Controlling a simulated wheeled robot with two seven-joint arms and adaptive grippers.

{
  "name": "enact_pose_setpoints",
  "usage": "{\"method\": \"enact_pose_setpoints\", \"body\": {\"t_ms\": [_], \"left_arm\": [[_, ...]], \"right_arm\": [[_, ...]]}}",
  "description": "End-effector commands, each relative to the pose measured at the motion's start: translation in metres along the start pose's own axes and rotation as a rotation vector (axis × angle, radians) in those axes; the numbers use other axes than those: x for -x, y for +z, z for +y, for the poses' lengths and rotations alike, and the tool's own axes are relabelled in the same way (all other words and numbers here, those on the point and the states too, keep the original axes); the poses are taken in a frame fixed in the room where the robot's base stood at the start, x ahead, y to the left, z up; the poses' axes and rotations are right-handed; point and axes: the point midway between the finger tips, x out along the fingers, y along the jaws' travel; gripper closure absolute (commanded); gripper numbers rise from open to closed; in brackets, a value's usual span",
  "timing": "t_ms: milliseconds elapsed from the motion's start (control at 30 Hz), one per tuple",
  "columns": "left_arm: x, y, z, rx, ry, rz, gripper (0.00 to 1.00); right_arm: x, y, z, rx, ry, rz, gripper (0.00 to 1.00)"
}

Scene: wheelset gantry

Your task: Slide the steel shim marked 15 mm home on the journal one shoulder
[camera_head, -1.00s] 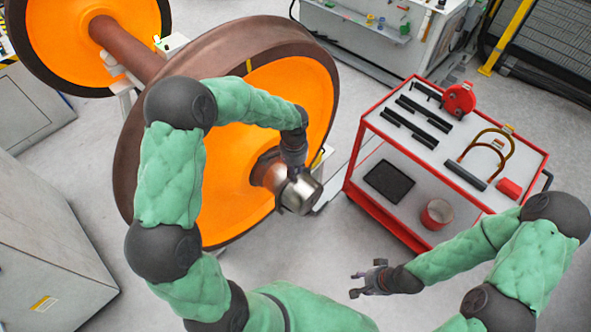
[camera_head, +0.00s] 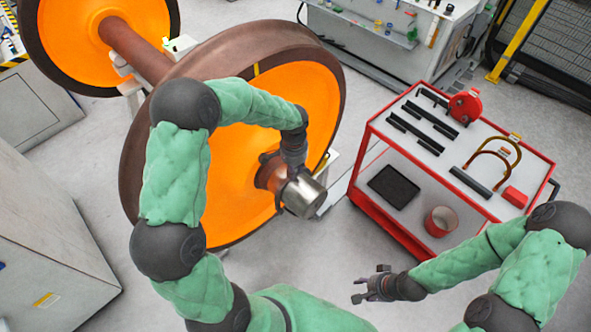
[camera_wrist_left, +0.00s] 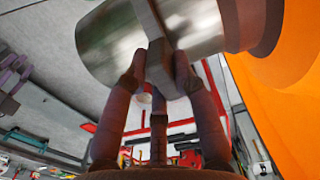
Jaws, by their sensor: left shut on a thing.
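My left gripper (camera_wrist_left: 160,78) is shut on a dark grey bar-like piece (camera_wrist_left: 158,45), which looks like the shim. The piece lies across the bright steel journal (camera_wrist_left: 105,45) in the left wrist view. Its marking cannot be read. In the head view, my left gripper (camera_head: 291,167) is over the journal (camera_head: 304,197) and hides the piece. My right gripper (camera_head: 372,285) is open and empty, low in the middle.
The orange-faced wheel (camera_head: 235,185) stands behind the journal. A red-framed cart (camera_head: 372,215) to the right carries dark bars (camera_head: 422,125), arched tools (camera_head: 497,155) and a red reel (camera_head: 465,106). A red can (camera_head: 440,220) is on its lower shelf. Bare floor separates wheel and cart.

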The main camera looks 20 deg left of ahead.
Motion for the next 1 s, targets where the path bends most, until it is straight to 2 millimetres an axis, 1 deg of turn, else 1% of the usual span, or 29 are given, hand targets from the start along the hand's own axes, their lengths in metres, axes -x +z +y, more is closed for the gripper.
{"method": "enact_pose_setpoints", "body": {"t_ms": [1000], "left_arm": [[0.000,0.000,-0.022,0.001,0.000,0.000,1.00]], "right_arm": [[0.001,0.000,0.000,0.000,0.000,0.000,0.60]]}}
